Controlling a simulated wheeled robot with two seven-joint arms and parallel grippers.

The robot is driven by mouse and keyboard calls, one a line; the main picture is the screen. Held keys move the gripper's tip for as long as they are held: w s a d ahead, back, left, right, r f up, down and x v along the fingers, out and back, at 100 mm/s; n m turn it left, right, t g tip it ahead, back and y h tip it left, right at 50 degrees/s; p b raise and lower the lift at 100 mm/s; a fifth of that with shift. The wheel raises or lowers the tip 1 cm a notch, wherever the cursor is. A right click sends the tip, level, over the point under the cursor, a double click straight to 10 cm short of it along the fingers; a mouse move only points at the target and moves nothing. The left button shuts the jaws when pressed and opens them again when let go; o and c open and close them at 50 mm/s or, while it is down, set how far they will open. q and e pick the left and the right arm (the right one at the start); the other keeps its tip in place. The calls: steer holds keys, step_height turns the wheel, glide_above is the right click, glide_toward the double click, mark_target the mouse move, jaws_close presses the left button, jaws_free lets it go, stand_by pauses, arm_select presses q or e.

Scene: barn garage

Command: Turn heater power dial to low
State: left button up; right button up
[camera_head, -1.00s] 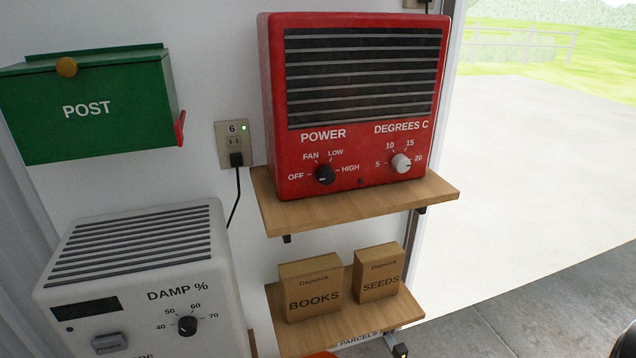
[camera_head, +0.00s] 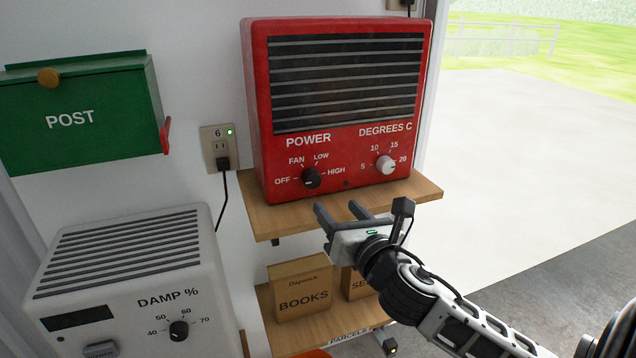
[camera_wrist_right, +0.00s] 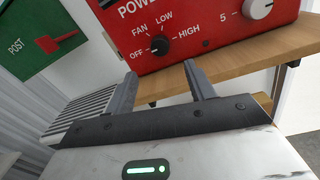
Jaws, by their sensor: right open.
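The red heater (camera_head: 340,100) stands on the upper wooden shelf. Its black power dial (camera_head: 311,178) sits at the lower left of the front, with OFF, FAN, LOW and HIGH around it. The dial's pale mark appears to point toward OFF, though it is small. The dial also shows in the right wrist view (camera_wrist_right: 160,46). My right gripper (camera_head: 338,210) is open and empty, in front of and below the dial, near the shelf's front edge. In the right wrist view, its two fingers (camera_wrist_right: 157,84) point up toward the dial, apart from it. My left gripper is not in view.
A white temperature dial (camera_head: 385,165) is right of the power dial. The upper shelf (camera_head: 415,188) juts out below the heater. A white dehumidifier (camera_head: 120,265) stands lower left, a green post box (camera_head: 75,115) upper left. Boxes (camera_head: 302,290) sit on the lower shelf.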

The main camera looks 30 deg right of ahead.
mark_target(314, 181)
steer(key=w, duration=0.3)
steer(key=w+d, duration=0.1)
steer(key=w, duration=0.5)
steer(key=shift+w+d+p, duration=0.4)
steer(key=c, duration=1)
